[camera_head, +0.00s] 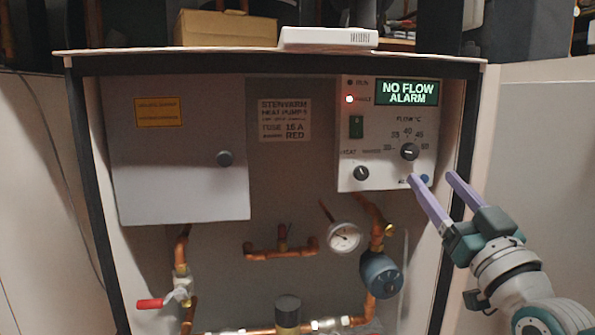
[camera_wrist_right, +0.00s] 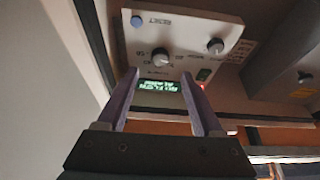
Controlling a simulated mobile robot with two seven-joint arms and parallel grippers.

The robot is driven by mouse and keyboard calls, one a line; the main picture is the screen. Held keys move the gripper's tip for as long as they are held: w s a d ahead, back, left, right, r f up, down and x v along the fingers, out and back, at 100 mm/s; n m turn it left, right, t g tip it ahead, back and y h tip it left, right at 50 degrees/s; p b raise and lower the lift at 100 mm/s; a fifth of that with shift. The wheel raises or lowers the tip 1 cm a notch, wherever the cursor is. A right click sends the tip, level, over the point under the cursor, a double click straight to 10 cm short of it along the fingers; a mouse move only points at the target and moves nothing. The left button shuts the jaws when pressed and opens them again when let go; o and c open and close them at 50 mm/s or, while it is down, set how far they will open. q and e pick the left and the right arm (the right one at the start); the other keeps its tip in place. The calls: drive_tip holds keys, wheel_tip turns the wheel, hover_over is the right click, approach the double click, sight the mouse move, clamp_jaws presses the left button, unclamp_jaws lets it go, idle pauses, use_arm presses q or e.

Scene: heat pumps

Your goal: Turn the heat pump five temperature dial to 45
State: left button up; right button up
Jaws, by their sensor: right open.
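The temperature dial (camera_head: 409,151) is a dark round knob with a light mark, on the right of the white control panel (camera_head: 352,180). A scale with 35, 40 and 45 is printed around it; I cannot read its exact setting. My right gripper (camera_head: 434,176) is open and empty, with its purple fingers pointing up at the panel's lower right corner, below the dial. In the right wrist view the dial (camera_wrist_right: 160,57) shows beyond and between the fingertips (camera_wrist_right: 160,72), apart from them. My left gripper is not in view.
The display (camera_head: 408,93) reads NO FLOW ALARM beside a lit red lamp (camera_head: 350,99). A green switch (camera_head: 356,127), a second knob (camera_head: 361,173) and a blue reset button (camera_head: 425,179) are close by. Copper pipes and a gauge (camera_head: 343,237) lie below. The dark frame post (camera_head: 465,130) stands right.

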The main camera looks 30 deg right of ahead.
sight(412, 155)
drive_tip(key=b+x, duration=0.2)
drive_tip(key=x, duration=0.3)
drive_tip(key=shift+w+d, duration=0.15)
drive_tip(key=shift+w, duration=0.25)
drive_tip(key=shift+w+r, duration=0.25)
drive_tip(key=shift+c, duration=0.4)
clamp_jaws()
